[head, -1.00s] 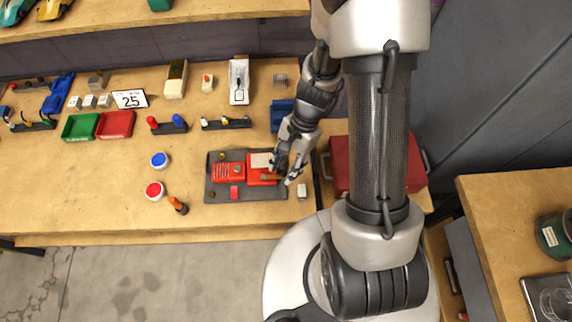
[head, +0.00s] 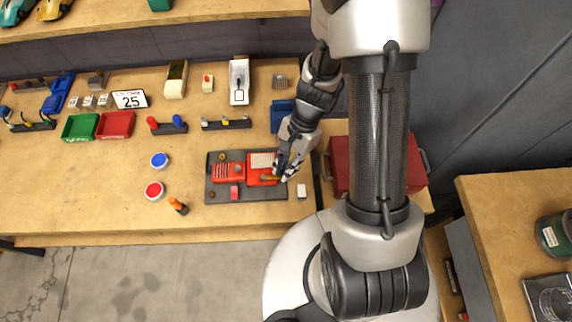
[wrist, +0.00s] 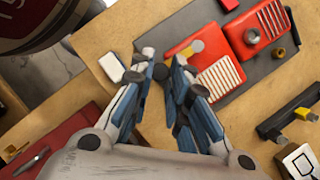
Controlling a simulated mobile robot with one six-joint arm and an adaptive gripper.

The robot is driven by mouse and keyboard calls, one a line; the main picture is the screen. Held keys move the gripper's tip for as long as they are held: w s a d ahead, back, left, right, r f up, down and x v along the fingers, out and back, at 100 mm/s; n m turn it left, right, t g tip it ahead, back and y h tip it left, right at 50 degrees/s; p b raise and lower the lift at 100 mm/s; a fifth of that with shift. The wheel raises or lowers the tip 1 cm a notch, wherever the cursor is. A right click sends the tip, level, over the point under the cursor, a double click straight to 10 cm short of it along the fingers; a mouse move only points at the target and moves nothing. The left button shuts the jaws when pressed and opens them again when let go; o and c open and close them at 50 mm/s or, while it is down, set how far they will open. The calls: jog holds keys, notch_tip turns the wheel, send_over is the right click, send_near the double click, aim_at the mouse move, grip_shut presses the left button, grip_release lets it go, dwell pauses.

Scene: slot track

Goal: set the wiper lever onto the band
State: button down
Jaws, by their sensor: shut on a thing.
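The wiper lever (head: 269,178) is a short brass bar on the front part of the right red block (head: 254,174). In the wrist view its brass piece (wrist: 184,53) shows beside a grey round knob (wrist: 197,46). The band (head: 262,160) is a pale ribbed patch on that block, also seen in the wrist view (wrist: 219,77). My gripper (head: 281,177) is at the right end of the lever, shut on it. In the wrist view the fingertips (wrist: 165,58) hide the held part. I cannot tell whether the lever touches the band.
The dark base plate (head: 260,194) also carries a left red block (head: 228,172) and a small red piece (head: 234,193). A white block (head: 301,190) lies close to the right of the plate. A red toolbox (head: 340,165) stands right of my gripper. Table left of the plate is mostly free.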

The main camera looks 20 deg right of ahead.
jog(key=shift+w, duration=0.1)
jog(key=w+n+p, duration=0.1)
jog(key=n, duration=0.1)
jog(key=w+n+g+h+p, duration=0.1)
jog(key=n, duration=0.1)
jog(key=shift+w+r, duration=0.1)
jog(key=shift+w, duration=0.05)
jog(key=n, duration=0.1)
jog(key=w+n+g+h+p, duration=0.1)
jog(key=n, duration=0.1)
jog(key=w+n, duration=0.1)
jog(key=shift+w+a+n, duration=0.2)
jog(key=shift+a+n, duration=0.15)
jog(key=shift+n, duration=0.05)
jog(key=n, duration=0.1)
jog(key=w+a+n+h, duration=0.1)
jog(key=n, duration=0.1)
jog(key=w+n+h+p, duration=0.1)
jog(key=shift+a+n+g, duration=0.3)
jog(key=shift+a+g, duration=0.1)
jog(key=shift+w+a+n+h, duration=0.25)
jog(key=shift+a+n+h, duration=0.35)
jog(key=shift+n, duration=0.6)
jog(key=shift+w+a+n+t+h, duration=0.1)
jog(key=shift+a+n+t+h, duration=0.15)
jog(key=shift+n, duration=0.4)
jog(key=shift+w+a+n+t+h, duration=0.15)
jog(key=shift+a+n, duration=0.2)
jog(key=shift+n, duration=0.3)
